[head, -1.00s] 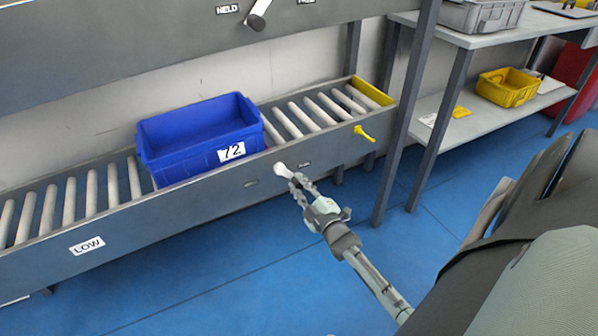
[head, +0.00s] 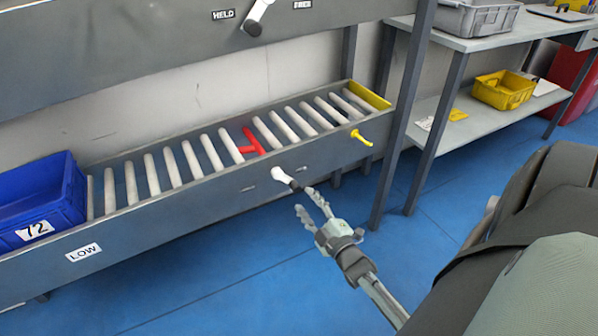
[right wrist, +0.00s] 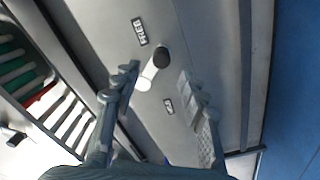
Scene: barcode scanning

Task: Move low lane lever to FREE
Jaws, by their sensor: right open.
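The low lane lever (head: 285,178) stands out from the front rail of the lower roller lane (head: 190,195). My right gripper (head: 318,202) is open and empty, just below and right of the lever's dark end. In the right wrist view, the lever (right wrist: 152,70) shows between the two spread fingers, seemingly clear of both. The blue bin (head: 40,205) marked 72 sits at the lane's left. My left gripper is not in view.
A red stop piece (head: 252,143) shows among the rollers. A yellow hook (head: 362,138) juts from the rail right of the lever. The upper lane's lever (head: 258,16) is above. A grey-legged shelf with a yellow bin (head: 504,90) stands right. The blue floor is open.

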